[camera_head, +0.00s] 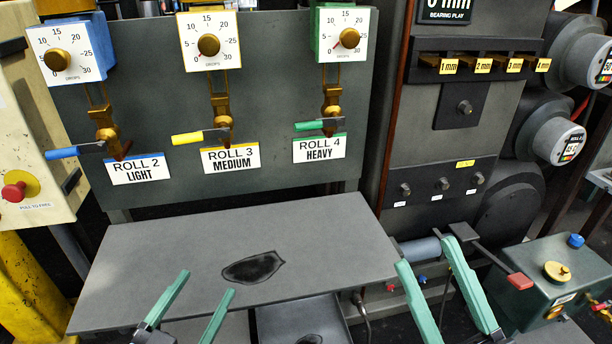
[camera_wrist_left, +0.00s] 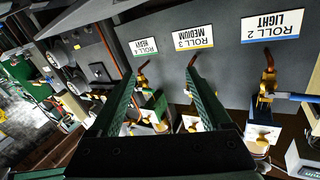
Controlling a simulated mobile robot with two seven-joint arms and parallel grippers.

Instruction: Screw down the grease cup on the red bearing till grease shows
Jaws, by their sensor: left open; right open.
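I cannot make out a red bearing or a grease cup for certain in either view. My left gripper (camera_head: 208,282) is open and empty over the front of the grey shelf in the head view. In the left wrist view its green fingers (camera_wrist_left: 160,78) stand apart with nothing between them, pointing towards the panel with the roll labels. My right gripper (camera_head: 425,252) is open at the lower right in the head view. Its tips overlap a grey cylinder (camera_head: 421,251) in the picture; I cannot tell if they touch it.
The grey shelf (camera_head: 160,240) bears a dark stain (camera_head: 253,268). Behind it are dial oilers with blue, yellow (camera_head: 187,139) and green levers. At right are a red-tipped lever (camera_head: 519,281) and a green box with a brass knob (camera_head: 557,272). A red button (camera_head: 14,192) is at left.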

